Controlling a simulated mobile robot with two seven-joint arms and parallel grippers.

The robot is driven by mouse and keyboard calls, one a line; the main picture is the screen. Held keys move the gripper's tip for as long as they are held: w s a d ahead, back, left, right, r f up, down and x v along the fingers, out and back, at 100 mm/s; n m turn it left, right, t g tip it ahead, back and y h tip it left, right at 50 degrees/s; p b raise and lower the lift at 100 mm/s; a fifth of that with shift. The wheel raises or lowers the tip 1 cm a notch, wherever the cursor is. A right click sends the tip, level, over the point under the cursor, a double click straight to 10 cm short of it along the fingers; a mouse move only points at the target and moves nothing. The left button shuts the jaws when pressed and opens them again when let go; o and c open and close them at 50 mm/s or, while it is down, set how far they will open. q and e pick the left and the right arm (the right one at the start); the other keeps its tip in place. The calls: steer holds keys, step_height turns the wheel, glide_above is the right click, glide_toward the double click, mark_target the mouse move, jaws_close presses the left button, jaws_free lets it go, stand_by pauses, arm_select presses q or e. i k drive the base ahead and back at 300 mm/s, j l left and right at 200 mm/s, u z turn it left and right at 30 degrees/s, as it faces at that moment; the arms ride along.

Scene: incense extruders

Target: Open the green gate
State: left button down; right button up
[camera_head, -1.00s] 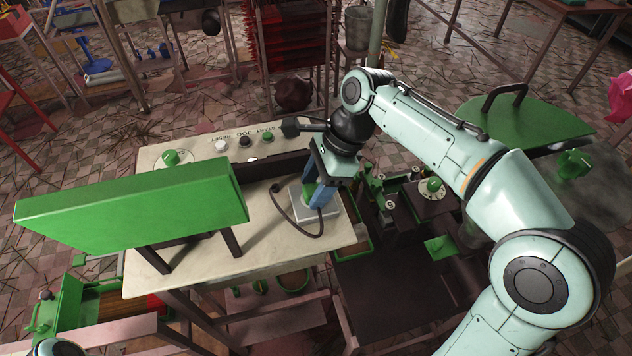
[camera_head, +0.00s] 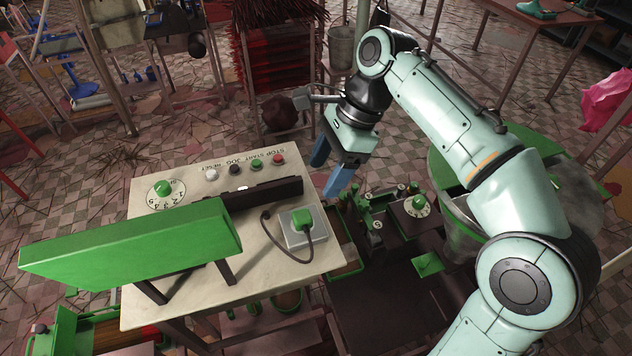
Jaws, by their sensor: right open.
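My right gripper (camera_head: 325,177) is open and empty, its two blue fingers apart above the floor just beyond the right back corner of the control table. Green parts in view are a long green panel (camera_head: 130,249) on dark legs, a small square green plate (camera_head: 428,264) on the dark machine, and a curved green part (camera_head: 443,165) at the right, partly hidden by my right arm. I cannot tell which of these is the green gate. My left gripper is not in view.
The control table (camera_head: 262,248) holds a grey box with a green switch (camera_head: 302,219) and cable, a dial with a green knob (camera_head: 163,189) and several buttons. The dark extruder machine (camera_head: 385,285) stands to its right. A rack (camera_head: 283,75) stands behind.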

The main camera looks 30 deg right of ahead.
mark_target(432, 260)
steer(key=k, duration=1)
